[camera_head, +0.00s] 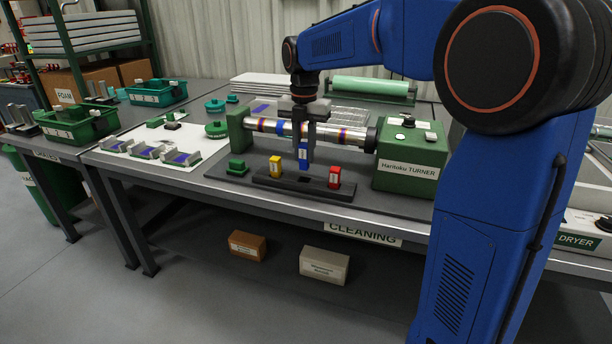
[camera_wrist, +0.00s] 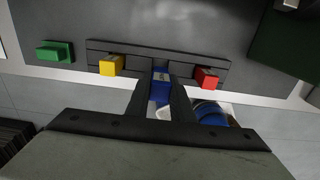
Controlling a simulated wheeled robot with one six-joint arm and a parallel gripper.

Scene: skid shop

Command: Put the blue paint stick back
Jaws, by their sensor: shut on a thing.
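The blue paint stick (camera_head: 303,158) is upright between the fingers of my gripper (camera_head: 304,146), which is shut on it. It hangs over the middle of the black rack (camera_head: 262,181), above a dark empty slot between the yellow paint stick (camera_head: 275,167) and the red paint stick (camera_head: 334,177). Its lower end looks a little above the rack. In the wrist view the blue stick (camera_wrist: 161,88) is between my fingers, with the yellow stick (camera_wrist: 111,66) to the left and the red stick (camera_wrist: 207,78) to the right. My fingers partly hide the blue stick.
The turner (camera_head: 407,163) holds a banded metal roller (camera_head: 268,125) just behind the rack. A green block (camera_head: 237,167) sits left of the rack. The grey mat's front strip is clear. A white board with several grey parts (camera_head: 143,148) lies farther left.

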